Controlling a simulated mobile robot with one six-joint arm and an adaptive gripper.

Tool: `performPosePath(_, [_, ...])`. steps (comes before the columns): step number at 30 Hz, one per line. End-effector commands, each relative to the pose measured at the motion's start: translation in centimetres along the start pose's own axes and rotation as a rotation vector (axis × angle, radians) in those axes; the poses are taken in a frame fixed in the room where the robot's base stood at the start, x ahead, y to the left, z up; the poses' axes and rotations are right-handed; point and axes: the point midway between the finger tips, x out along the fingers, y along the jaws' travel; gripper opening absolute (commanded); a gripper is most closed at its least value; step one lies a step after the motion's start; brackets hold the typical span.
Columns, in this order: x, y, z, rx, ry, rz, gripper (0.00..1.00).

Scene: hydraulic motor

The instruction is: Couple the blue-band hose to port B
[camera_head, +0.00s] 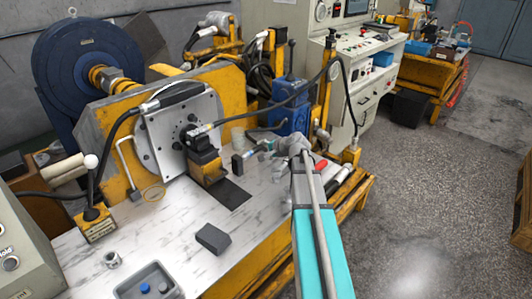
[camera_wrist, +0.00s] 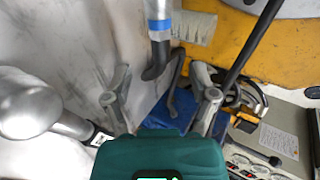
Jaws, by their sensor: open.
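The blue-band hose end (camera_wrist: 159,24) shows in the wrist view as a silver sleeve with a blue band and a black bent piece below it. In the head view a small blue-banded fitting (camera_head: 262,147) lies just left of my gripper. My gripper (camera_head: 290,146) is open and empty, over the right part of the bench. In the wrist view its two fingers (camera_wrist: 163,97) stand apart, with the hose end ahead between them and not touching. The black motor block (camera_head: 203,150) sits on the grey plate; I cannot tell which port is B.
Another black hose (camera_head: 285,100) arches from the motor block to the right. A dark grey block (camera_head: 213,238), a small metal fitting (camera_head: 112,260) and a grey tray (camera_head: 126,291) with caps lie on the bench. A blue unit (camera_head: 290,118) stands behind.

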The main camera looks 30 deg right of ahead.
Motion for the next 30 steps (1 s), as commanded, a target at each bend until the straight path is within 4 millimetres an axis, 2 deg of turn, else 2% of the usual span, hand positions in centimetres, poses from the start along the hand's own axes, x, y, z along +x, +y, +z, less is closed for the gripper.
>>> performPosePath(18, [5.4,0.1,0.0,-0.001,-0.002,0.000,0.74])
performPosePath(30, [6.8,0.0,0.1,0.000,-0.001,0.000,0.74])
